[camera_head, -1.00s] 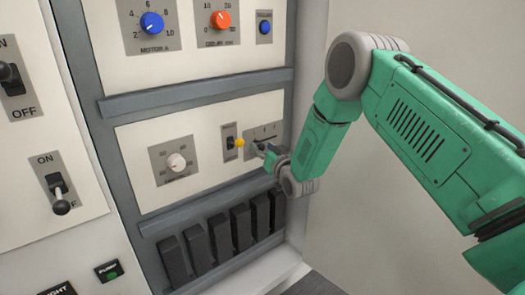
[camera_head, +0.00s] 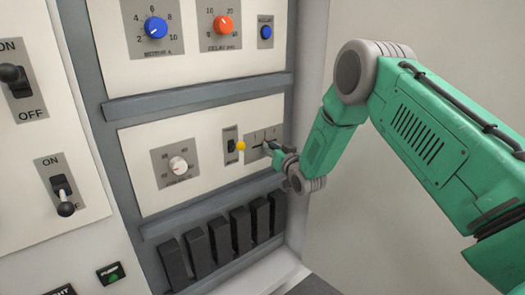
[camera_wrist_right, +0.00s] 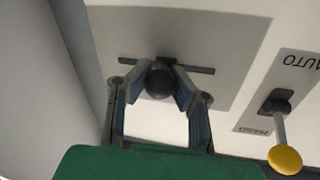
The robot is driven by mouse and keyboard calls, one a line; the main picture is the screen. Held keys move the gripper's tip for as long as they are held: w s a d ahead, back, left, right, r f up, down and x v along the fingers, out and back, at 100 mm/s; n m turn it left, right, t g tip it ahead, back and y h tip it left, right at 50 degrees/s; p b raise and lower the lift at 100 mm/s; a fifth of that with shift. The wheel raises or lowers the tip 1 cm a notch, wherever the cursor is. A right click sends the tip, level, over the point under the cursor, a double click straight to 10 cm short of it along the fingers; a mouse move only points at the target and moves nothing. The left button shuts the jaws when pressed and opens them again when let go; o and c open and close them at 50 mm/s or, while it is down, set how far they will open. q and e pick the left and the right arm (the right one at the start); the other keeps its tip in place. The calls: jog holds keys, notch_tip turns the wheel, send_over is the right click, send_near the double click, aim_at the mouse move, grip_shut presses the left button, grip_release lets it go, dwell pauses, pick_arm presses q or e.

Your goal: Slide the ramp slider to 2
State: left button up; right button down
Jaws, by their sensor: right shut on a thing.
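The ramp slider's grey plate (camera_head: 254,139) is on the lower right panel of the cabinet, and its dark slot shows there. In the right wrist view the slot (camera_wrist_right: 200,70) runs sideways across the plate, and the round black slider knob (camera_wrist_right: 159,83) stands near its middle. My right gripper (camera_head: 273,150) is at the plate; in the wrist view its two fingers (camera_wrist_right: 160,85) close on the knob from both sides. The scale numbers cannot be read. My left gripper is out of view.
A yellow-tipped toggle (camera_head: 240,146) sits just left of the slider plate and also shows in the wrist view (camera_wrist_right: 284,158). A white knob (camera_head: 178,164) is further left. Black blocks (camera_head: 220,238) line the row below. A wall stands close on the right.

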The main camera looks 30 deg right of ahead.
jog(key=c, duration=1.3)
grip_release()
jog(key=shift+d+f, duration=0.2)
jog(key=shift+s, duration=0.15)
jog(key=shift+s+a, duration=0.1)
jog(key=shift+s, duration=0.15)
jog(key=s+a, duration=0.1)
jog(key=s, duration=1)
jog(key=shift+s+a, duration=0.1)
